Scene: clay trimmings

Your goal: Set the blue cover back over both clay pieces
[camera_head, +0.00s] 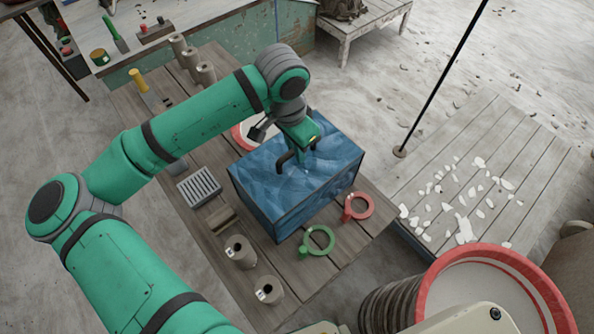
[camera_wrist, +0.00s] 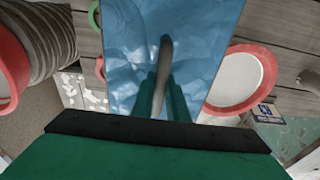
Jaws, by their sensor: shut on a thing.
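The blue cover (camera_head: 270,185) is a box-like lid with a dark handle on top. It is over the wooden table, in the middle of the head view. My gripper (camera_head: 298,158) is above it, with its fingers shut on the handle. In the wrist view the handle (camera_wrist: 163,60) runs between my two green fingers (camera_wrist: 163,95), and the cover's top (camera_wrist: 120,30) fills the middle. I cannot tell whether the cover's lower edge rests on the table or hangs just above it. No clay pieces show; anything under the cover is hidden.
A grey ribbed block (camera_head: 199,187) and several clay cylinders (camera_head: 240,252) stand left and in front. A red-rimmed bowl (camera_head: 240,133) is behind the cover. A thin pole (camera_head: 440,80) stands to the right.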

